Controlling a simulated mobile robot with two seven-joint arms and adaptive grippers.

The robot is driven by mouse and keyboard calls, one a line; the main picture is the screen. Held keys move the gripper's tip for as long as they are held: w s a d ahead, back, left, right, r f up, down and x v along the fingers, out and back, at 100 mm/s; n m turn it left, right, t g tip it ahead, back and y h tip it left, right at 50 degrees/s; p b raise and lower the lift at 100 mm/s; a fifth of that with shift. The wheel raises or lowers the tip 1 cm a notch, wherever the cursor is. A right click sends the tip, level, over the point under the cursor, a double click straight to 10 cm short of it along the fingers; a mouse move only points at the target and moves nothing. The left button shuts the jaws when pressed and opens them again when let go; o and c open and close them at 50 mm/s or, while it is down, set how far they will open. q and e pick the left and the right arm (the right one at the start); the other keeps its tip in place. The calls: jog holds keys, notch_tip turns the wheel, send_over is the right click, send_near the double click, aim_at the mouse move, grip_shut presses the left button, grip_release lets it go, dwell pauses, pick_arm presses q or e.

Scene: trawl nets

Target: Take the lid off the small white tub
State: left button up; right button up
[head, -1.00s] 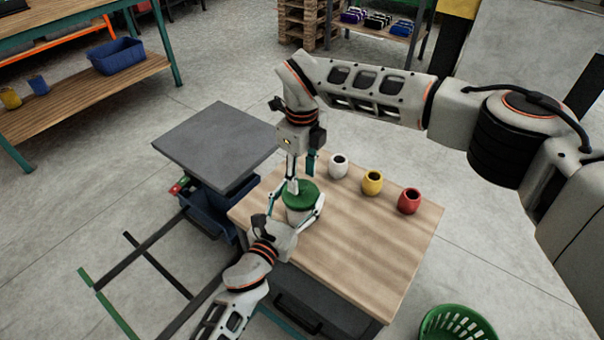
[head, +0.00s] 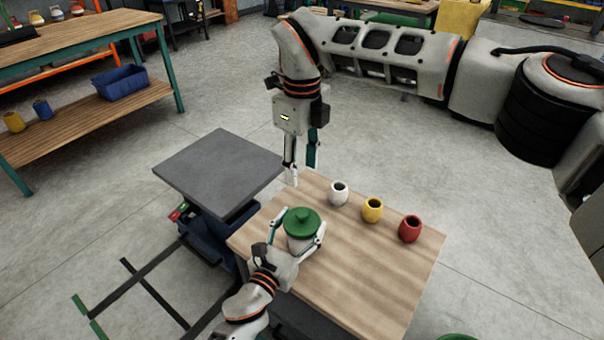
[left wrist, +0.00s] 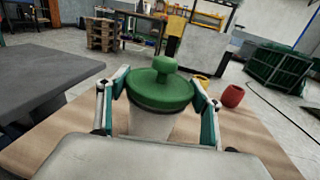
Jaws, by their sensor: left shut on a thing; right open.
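The small white tub (head: 299,243) stands upright on the wooden table top (head: 371,268), near its left edge. Its green lid (head: 301,221) with a round knob sits on its top. In the left wrist view the lid (left wrist: 160,90) covers the tub (left wrist: 150,123). My left gripper (head: 297,240) is shut on the tub, with one finger on each side of its body below the lid. My right gripper (head: 301,175) is open and empty, above and behind the lid, its fingers pointing down.
White (head: 338,193), yellow (head: 372,210) and red (head: 410,228) cups stand in a row at the table's back right. A grey platform (head: 219,171) lies to the left, with a blue bin (head: 209,231) below it. The table's front right is clear.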

pick_arm(q)
jog(key=o, duration=1.7)
jog(key=shift+c, duration=0.2)
